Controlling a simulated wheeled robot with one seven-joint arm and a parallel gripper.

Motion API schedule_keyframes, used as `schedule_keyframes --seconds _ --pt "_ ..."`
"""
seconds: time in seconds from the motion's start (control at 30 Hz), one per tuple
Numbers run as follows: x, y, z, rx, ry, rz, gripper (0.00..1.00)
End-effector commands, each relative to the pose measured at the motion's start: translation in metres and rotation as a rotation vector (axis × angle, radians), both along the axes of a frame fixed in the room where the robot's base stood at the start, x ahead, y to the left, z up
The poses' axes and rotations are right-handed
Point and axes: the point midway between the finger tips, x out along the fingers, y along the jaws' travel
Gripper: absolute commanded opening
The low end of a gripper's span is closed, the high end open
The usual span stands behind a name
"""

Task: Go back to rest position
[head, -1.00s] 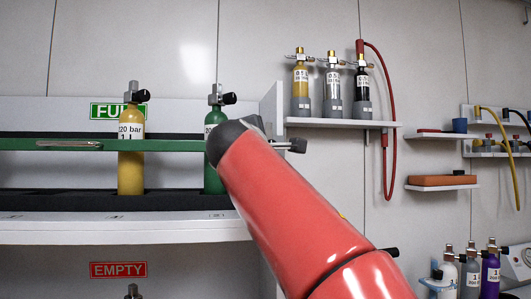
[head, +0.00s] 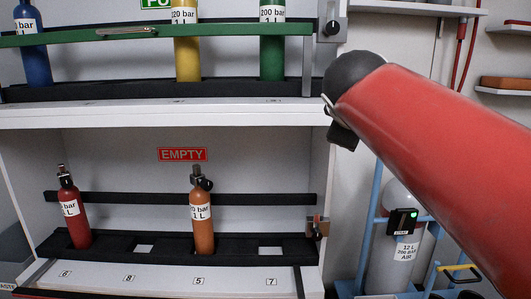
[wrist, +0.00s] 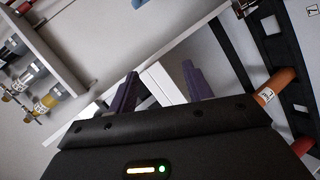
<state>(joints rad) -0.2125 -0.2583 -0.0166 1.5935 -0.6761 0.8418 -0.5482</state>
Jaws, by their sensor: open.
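My gripper (wrist: 160,85) shows in the wrist view with its two dark purple fingers apart and nothing between them. It hangs in free space before the cabinet, tilted relative to the shelves. In the head view my red arm crosses the right side, and the fingers are hidden behind it. On the lower EMPTY shelf stand a red cylinder (head: 73,208) and an orange cylinder (head: 202,215). The orange cylinder also shows at the right of the wrist view (wrist: 275,87). The upper FULL shelf holds a blue cylinder (head: 33,52), a yellow cylinder (head: 186,45) and a green cylinder (head: 271,48).
A green bar (head: 220,29) runs across the upper shelf's front. The lower black rack (head: 120,243) has open slots. Right of the cabinet, a large cylinder (head: 388,265) stands in a blue frame (head: 368,235). Wall shelves (head: 505,92) are at the right.

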Motion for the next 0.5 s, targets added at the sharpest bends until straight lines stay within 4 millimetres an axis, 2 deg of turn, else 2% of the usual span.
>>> schedule_keyframes --seconds 0.03,0.1,0.3,0.4,0.5 --pt "-0.023 -0.006 -0.032 0.102 0.044 -0.036 0.50" --pt "-0.052 -0.010 -0.078 0.256 0.104 -0.097 0.50" --pt "-0.140 -0.007 -0.199 0.655 0.257 -0.313 0.50" --pt "-0.177 -0.001 -0.248 0.808 0.315 -0.421 0.50" --pt "-0.203 0.006 -0.282 0.919 0.354 -0.508 0.50"
